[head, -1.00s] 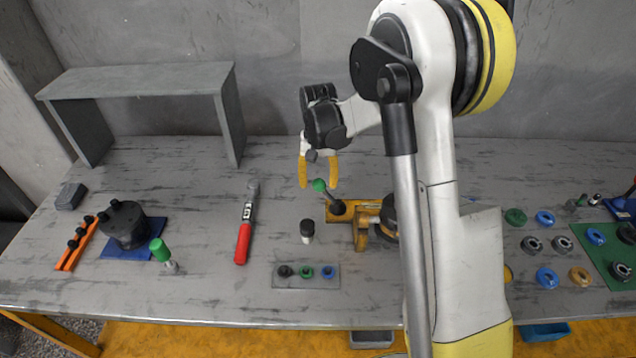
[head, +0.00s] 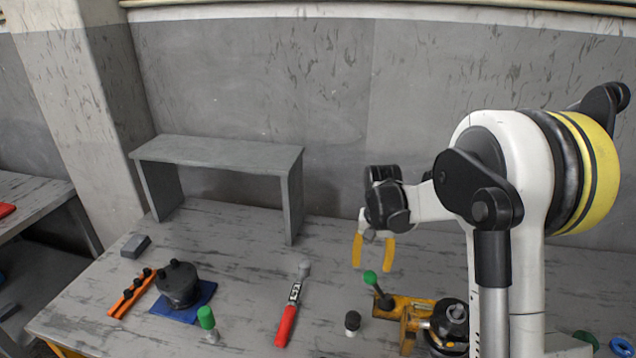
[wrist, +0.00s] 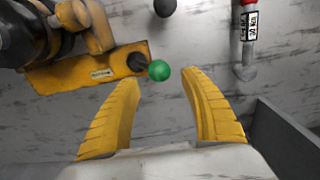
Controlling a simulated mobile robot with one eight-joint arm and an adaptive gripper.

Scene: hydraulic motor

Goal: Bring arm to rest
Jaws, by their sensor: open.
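My gripper (head: 374,254) has two yellow fingers spread apart with nothing between them. It hangs above the grey table (head: 250,260), behind and above a yellow fixture (head: 412,310) with a green-knobbed lever (head: 371,278). In the wrist view the open fingers (wrist: 160,108) show with the green knob (wrist: 159,70) beyond their tips, apart from them. The white arm is mine, bent at the right of the head view.
A grey shelf (head: 220,150) stands at the back left.

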